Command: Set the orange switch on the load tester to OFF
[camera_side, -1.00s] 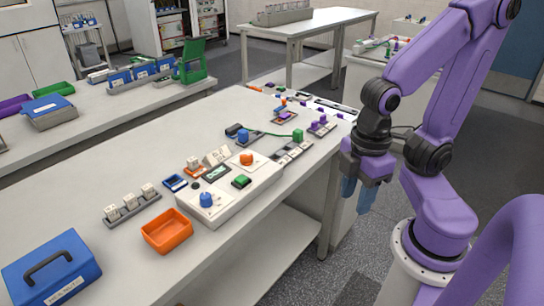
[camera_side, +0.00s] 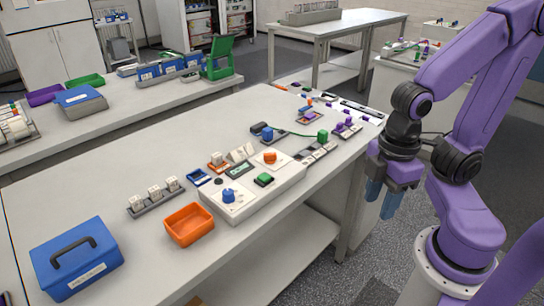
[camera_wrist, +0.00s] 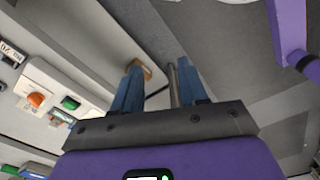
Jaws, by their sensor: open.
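The load tester (camera_side: 245,205) is a white box near the table's front edge. It carries an orange switch (camera_side: 270,157), a blue knob (camera_side: 228,195) and a green button (camera_side: 264,179). Its OFF marking is too small to read. In the wrist view the orange switch (camera_wrist: 37,99) and green button (camera_wrist: 70,102) show at the left. My gripper (camera_side: 378,203) hangs past the table's front edge, to the right of the tester and apart from it. Its blue fingers also show in the wrist view (camera_wrist: 160,88), spread apart with nothing between them.
An orange bin (camera_side: 189,225) and a grey rack of white blocks (camera_side: 156,199) stand left of the tester. A blue toolbox (camera_side: 77,258) is at the near left. A green block with a cable (camera_side: 322,136) lies right of the tester. Floor space is clear below my gripper.

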